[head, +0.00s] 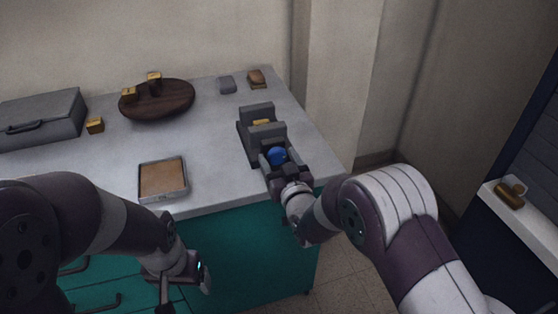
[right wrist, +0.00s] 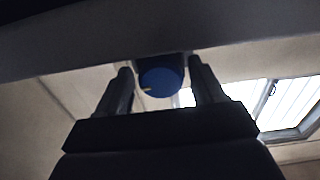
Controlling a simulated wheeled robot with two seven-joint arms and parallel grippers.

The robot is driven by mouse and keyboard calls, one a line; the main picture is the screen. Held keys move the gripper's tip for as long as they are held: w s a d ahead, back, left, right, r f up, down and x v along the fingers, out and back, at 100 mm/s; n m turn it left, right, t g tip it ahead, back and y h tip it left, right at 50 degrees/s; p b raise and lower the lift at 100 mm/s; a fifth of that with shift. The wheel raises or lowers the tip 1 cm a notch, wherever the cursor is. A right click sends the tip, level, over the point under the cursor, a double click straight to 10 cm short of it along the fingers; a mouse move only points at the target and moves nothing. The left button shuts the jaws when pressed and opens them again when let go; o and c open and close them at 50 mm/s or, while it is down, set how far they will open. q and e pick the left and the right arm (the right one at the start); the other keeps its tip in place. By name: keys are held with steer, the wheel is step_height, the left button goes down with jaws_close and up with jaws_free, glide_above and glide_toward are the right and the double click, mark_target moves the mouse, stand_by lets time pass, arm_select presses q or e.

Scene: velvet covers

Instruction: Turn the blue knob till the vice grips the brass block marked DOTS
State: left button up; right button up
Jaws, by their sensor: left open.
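The grey vice (head: 250,138) stands near the right end of the bench. A small brass block (head: 261,122) sits between its jaws; its marking is too small to read, and I cannot tell whether both jaws touch it. The blue knob (head: 277,156) is at the vice's near end. My right gripper (head: 275,168) is at the knob. In the right wrist view its fingers stand apart on either side of the blue knob (right wrist: 161,80), with slim gaps showing. My left gripper (head: 184,288) is open and empty, low in front of the bench.
A shallow tray (head: 185,190) lies near the bench's front edge. A round dark wooden board (head: 175,103) with brass blocks stands behind it. A grey case (head: 40,118), a loose brass block (head: 95,125) and small pieces lie further back. A ledge (head: 530,222) at right holds a brass item.

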steer(key=c, duration=0.7)
steer(key=shift+c, duration=0.2)
steer(key=shift+m, duration=0.3)
steer(key=m+b, duration=0.1)
steer(key=m, duration=0.1)
steer(key=shift+f+m, duration=0.1)
steer(key=shift+m, duration=0.3)
steer(key=m+b, duration=0.2)
steer(key=m, duration=0.2)
steer(key=shift+a, duration=0.1)
steer(key=m+b, duration=0.2)
steer(key=m, duration=0.2)
steer(key=shift+m, duration=0.4)
steer(key=shift+m+b, duration=0.55)
steer(key=shift+m, duration=1.05)
steer(key=shift+r+m, duration=0.2)
steer(key=shift+m, duration=0.1)
